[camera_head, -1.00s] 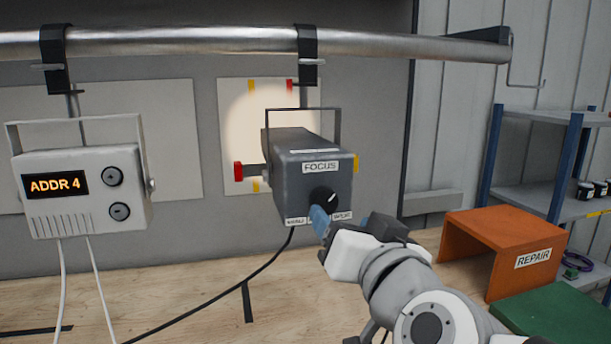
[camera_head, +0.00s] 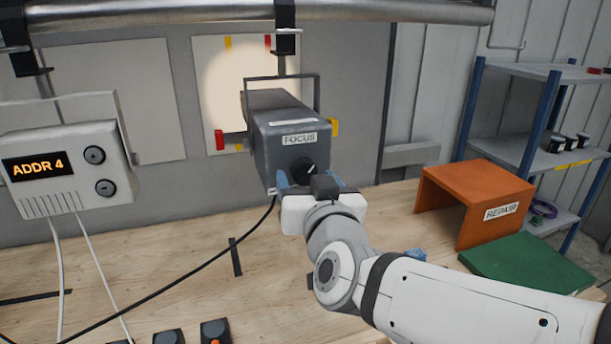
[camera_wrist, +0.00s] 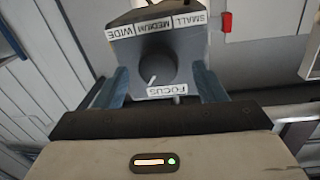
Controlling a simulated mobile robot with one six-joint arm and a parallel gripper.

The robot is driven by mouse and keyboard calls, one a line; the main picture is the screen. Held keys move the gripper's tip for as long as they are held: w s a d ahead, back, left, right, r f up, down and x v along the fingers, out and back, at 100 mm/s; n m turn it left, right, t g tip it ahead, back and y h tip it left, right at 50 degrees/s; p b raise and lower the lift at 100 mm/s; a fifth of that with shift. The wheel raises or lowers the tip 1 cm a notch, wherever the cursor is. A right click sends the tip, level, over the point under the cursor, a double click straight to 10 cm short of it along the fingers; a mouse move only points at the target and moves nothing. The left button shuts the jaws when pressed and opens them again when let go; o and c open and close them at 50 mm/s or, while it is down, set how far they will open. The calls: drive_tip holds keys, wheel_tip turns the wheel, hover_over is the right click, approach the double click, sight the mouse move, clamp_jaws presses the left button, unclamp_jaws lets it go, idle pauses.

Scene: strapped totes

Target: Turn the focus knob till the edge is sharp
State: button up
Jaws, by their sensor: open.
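The focus knob (camera_head: 309,168) is a round black dial with a white pointer line, on the front of a dark grey projector lamp (camera_head: 290,130) hung from the pipe. It shows larger in the wrist view (camera_wrist: 157,70), above the FOCUS label in that picture. My gripper (camera_head: 309,181) is open at the lamp's front. In the wrist view its blue fingers stand on either side of the knob, with gaps on both sides. The lamp throws a pale round patch of light (camera_head: 225,80) on a white panel; whether its edge is sharp is hard to tell.
A grey box reading ADDR 4 (camera_head: 65,170) hangs at the left. An orange REPAIR stand (camera_head: 465,190) and a green mat (camera_head: 525,262) are on the right of the wooden bench (camera_head: 180,270). A black cable crosses the bench. Blue-posted shelves (camera_head: 545,155) stand behind.

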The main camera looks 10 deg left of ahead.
drive_tip(key=shift+x, duration=0.9)
drive_tip(key=c, duration=1)
drive_tip(key=shift+o, duration=0.2)
drive_tip(key=shift+f+m+b, duration=0.2)
drive_tip(key=shift+m+b, duration=0.3)
drive_tip(key=shift+b, duration=0.25)
drive_tip(key=shift+m+b, duration=0.4)
drive_tip(key=shift+m, duration=0.2)
drive_tip(key=shift+r+m+g+b, duration=0.2)
drive_tip(key=shift+m+g+b, duration=0.15)
drive_tip(key=shift+m, duration=0.55)
